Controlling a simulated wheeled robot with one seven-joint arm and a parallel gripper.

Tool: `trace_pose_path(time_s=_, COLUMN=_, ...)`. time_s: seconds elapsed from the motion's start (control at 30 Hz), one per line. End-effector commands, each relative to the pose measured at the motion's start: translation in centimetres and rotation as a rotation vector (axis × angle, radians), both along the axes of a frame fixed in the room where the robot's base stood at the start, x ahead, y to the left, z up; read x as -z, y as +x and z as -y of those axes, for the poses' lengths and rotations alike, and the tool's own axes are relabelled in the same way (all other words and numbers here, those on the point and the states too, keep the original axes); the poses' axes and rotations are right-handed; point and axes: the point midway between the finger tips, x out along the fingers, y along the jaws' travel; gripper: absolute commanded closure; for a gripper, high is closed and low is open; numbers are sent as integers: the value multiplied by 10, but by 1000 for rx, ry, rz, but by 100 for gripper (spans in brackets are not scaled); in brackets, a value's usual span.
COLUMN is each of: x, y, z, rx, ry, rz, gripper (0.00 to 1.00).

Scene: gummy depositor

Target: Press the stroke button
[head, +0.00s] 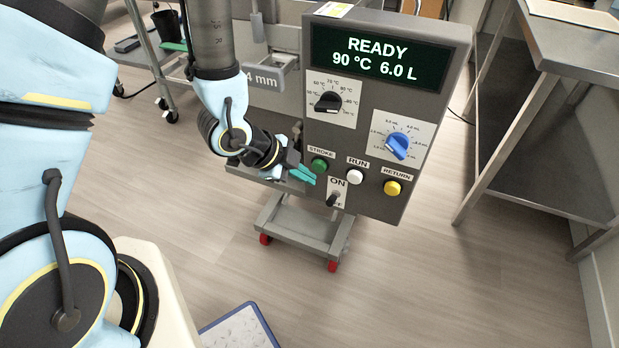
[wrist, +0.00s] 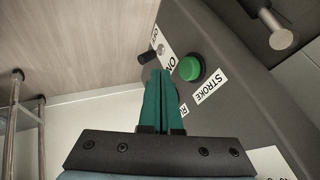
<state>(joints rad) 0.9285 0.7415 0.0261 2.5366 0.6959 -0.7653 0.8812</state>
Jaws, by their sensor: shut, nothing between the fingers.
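The green stroke button (head: 319,165) sits on the front panel of the grey depositor (head: 285,95), just below its STROKE label. My gripper (head: 309,176) is shut and empty, its teal fingertips just below and left of the button in the head view. In the wrist view the stroke button (wrist: 190,67) lies just right of the closed fingertips (wrist: 162,75), with the STROKE label (wrist: 210,86) beside it. I cannot tell whether the fingertips touch the panel; they appear apart from the button.
The white RUN button (head: 354,176), yellow RETURN button (head: 392,187) and ON switch (head: 334,198) are close by. Above are a black knob (head: 328,102), a blue knob (head: 397,146) and a display (head: 378,58) reading READY, 90 °C, 6.0 L. A steel table (head: 575,45) stands right.

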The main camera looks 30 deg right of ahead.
Motion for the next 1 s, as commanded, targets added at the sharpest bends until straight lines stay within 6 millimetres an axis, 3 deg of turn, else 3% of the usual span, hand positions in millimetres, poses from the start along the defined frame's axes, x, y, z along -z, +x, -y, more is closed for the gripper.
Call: trace_pose_path(time_s=1.0, x=0, y=17, z=20, rx=-1, ry=5, rz=16, gripper=100)
